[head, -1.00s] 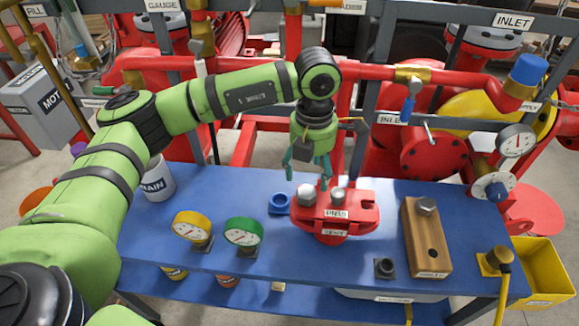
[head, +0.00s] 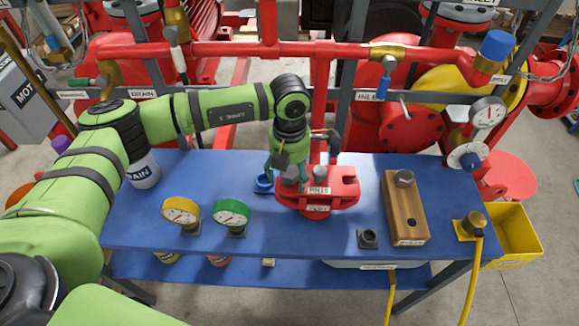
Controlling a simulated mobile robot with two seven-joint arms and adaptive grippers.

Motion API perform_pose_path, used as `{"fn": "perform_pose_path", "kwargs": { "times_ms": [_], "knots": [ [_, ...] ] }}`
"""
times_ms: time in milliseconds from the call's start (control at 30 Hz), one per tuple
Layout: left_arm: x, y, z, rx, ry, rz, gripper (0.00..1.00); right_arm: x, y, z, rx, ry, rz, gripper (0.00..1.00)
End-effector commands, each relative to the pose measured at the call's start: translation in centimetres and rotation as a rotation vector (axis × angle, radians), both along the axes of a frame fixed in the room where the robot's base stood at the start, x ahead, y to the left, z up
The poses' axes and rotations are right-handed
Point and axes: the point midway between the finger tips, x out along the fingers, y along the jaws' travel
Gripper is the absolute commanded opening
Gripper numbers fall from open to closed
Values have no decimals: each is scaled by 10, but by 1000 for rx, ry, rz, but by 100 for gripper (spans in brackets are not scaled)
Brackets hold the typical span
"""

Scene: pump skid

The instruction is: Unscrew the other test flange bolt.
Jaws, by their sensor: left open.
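The red test flange (head: 345,192) sits on the blue table, with white labels on its front. Two grey hex bolts stand on its top: a left bolt (head: 290,176) and a right bolt (head: 319,173). My left gripper (head: 287,178) points down at the left bolt, open, with its teal fingers close around or beside it. I cannot tell whether they touch it. A wooden block (head: 404,208) to the right holds one bolt (head: 404,177) in its far end; its near hole is empty. My right gripper is not in view.
A yellow gauge (head: 181,212) and a green gauge (head: 231,213) stand left of the flange. A black socket piece (head: 368,238) sits in front. Red pipes cross behind the table.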

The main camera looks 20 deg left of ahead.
Motion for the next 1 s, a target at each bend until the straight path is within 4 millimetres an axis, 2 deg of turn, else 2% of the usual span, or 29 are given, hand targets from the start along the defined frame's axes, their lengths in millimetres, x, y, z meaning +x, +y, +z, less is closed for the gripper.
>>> {"fn": "perform_pose_path", "kwargs": {
  "times_ms": [33,67,100,167,200,267,300,367,400,567,1000],
  "knots": [
    [0,0,0,0,0,0,67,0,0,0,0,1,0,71],
    [0,0,0,0,0,0,55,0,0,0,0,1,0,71],
    [0,0,0,0,0,0,39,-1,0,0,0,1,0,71],
    [0,0,0,0,0,0,15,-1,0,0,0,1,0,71],
    [0,0,0,0,0,0,7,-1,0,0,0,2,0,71],
    [0,0,0,0,0,0,7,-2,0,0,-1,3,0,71],
    [0,0,0,0,0,0,38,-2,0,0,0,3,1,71],
    [0,0,0,0,0,0,14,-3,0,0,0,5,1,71],
    [0,0,0,0,0,0,9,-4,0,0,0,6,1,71],
    [0,0,0,0,1,44,8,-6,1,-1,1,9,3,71],
    [-1,-1,0,-1,2,742,8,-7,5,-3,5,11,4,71]
  ]
}}
